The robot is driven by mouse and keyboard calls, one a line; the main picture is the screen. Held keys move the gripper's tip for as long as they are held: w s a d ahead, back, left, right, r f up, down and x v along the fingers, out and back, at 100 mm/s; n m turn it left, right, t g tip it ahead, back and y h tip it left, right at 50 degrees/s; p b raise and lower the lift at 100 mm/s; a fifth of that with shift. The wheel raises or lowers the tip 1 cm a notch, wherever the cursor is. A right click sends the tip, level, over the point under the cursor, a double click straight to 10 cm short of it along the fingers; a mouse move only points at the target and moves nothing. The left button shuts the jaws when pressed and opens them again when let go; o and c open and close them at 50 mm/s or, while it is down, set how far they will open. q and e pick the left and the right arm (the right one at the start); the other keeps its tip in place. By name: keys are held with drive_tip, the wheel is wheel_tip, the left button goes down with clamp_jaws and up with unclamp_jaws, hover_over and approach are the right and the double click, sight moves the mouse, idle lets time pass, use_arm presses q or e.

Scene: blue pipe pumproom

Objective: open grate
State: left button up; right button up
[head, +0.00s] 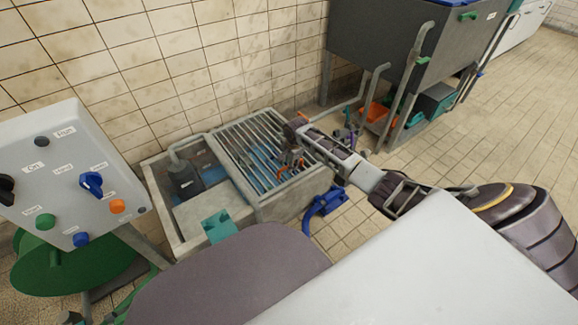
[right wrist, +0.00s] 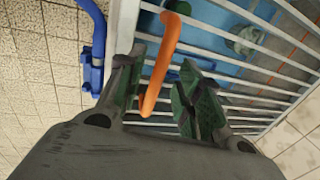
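The grate (head: 262,150), a frame of pale metal bars, lies flat over the right part of a grey basin (head: 287,203). An orange handle (right wrist: 161,65) stands up from the bars in the right wrist view. My right gripper (right wrist: 165,100) is open, with one green-padded finger on each side of the handle's end. The handle is close to the left finger, and a gap shows between it and the right finger. In the head view my right gripper (head: 290,160) is low over the grate's right half and hides part of it. My left gripper is out of view.
The basin's left part is uncovered and holds a dark pump (head: 184,178). A blue pipe piece (head: 326,202) is right of the basin. A control panel (head: 68,175) stands at left. A grey tank (head: 385,50) on legs stands behind, and tiled wall backs the basin.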

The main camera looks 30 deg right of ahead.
drive_tip(key=shift+f, duration=0.35)
drive_tip(key=shift+c, duration=0.2)
clamp_jaws()
